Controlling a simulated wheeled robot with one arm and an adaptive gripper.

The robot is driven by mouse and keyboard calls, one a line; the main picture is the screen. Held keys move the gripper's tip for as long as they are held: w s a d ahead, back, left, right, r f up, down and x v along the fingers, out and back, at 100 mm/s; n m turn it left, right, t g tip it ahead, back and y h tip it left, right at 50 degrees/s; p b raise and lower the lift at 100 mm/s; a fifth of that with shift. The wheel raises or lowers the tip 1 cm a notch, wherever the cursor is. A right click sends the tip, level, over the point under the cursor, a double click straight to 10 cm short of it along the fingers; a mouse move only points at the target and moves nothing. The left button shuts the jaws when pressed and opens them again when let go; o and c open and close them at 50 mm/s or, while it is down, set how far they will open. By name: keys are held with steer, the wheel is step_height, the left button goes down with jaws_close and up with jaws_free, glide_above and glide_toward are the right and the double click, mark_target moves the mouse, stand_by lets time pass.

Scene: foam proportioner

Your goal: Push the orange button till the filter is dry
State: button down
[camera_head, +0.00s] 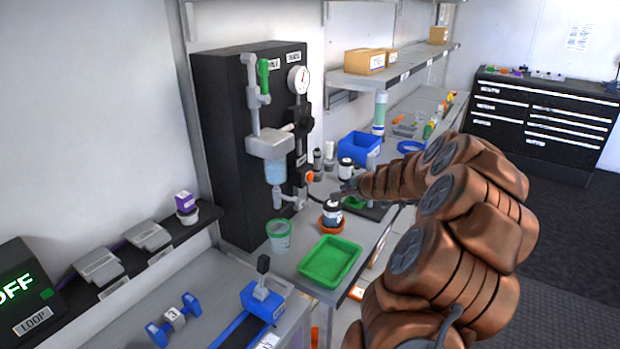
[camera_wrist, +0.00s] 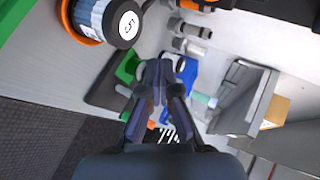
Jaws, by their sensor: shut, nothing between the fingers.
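A small round orange button (camera_head: 309,177) shows low on the right side of the black panel (camera_head: 228,140). An orange part at the top edge of the wrist view (camera_wrist: 199,4) may be the same button. The filter (camera_head: 275,172) is a clear bowl with light blue liquid under a grey body, mounted on the panel front left of the button. My gripper (camera_head: 346,187) is shut and empty, to the right of the button and apart from it, above the bench. Its closed fingers (camera_wrist: 155,80) also show in the wrist view.
A dark jar with a white label (camera_head: 331,211) stands in an orange dish just below my gripper. A green tray (camera_head: 330,262) and a green-rimmed cup (camera_head: 279,235) are nearer. A blue bin (camera_head: 358,147) and several small bottles stand behind.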

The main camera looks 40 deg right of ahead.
steer(key=w+a, duration=0.2)
steer(key=w, duration=0.6)
steer(key=shift+w+a, duration=0.2)
steer(key=shift+a, duration=0.1)
steer(key=shift+w, duration=0.2)
stand_by(1.3)
steer(key=shift+w+a, duration=0.1)
steer(key=shift+w, duration=0.1)
steer(key=shift+w+a, duration=0.15)
steer(key=shift+w, duration=0.3)
stand_by(0.8)
steer(key=shift+s, duration=0.15)
steer(key=shift+s+d, duration=0.25)
steer(key=shift+s, duration=0.45)
steer(key=shift+s+d, duration=0.25)
steer(key=shift+s, duration=0.45)
steer(key=shift+s+d, duration=0.2)
steer(key=shift+s, duration=0.5)
steer(key=shift+s+d, duration=0.25)
steer(key=shift+s, duration=0.75)
